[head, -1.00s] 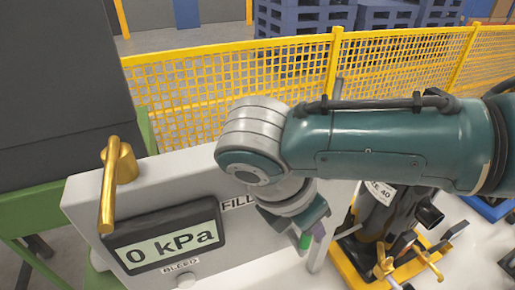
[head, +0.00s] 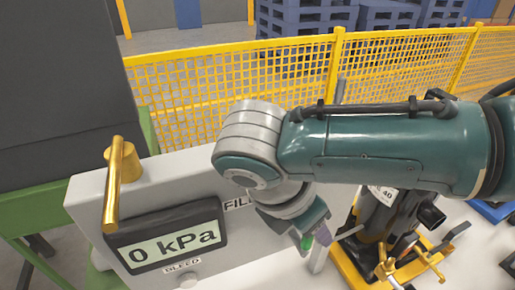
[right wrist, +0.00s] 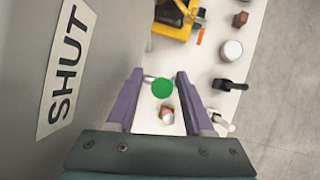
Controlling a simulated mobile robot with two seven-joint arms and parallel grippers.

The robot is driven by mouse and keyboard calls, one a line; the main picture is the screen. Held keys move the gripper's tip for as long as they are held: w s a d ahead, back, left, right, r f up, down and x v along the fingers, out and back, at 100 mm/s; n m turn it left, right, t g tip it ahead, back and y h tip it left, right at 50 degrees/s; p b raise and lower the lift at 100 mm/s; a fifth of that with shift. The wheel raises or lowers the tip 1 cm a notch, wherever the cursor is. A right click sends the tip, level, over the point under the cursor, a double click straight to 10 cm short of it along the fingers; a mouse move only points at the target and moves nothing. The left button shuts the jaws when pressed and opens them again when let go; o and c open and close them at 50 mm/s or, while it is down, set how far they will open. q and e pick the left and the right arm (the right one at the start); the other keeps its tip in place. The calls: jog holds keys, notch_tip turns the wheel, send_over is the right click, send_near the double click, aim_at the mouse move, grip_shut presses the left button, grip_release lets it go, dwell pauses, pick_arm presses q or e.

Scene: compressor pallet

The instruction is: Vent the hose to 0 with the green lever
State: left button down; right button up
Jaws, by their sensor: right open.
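The green lever's round green end (right wrist: 163,88) shows in the right wrist view, between and beyond the purple fingers of my right gripper (right wrist: 158,92). The gripper is open; no contact with the green end can be made out. In the head view my right gripper (head: 316,244) is low in front of the grey panel (head: 240,255), with a bit of green (head: 306,242) at its fingers. Most of the lever is hidden there. The display (head: 168,243) on the panel reads 0 kPa. My left gripper is not in view.
A brass handle (head: 118,185) sticks out at the panel's upper left. A SHUT label (right wrist: 66,70) is close beside my right gripper. A yellow-framed machine (head: 385,262) stands to the right on the pale surface. A yellow mesh fence (head: 205,100) runs behind.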

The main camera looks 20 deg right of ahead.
jog(key=v, duration=1)
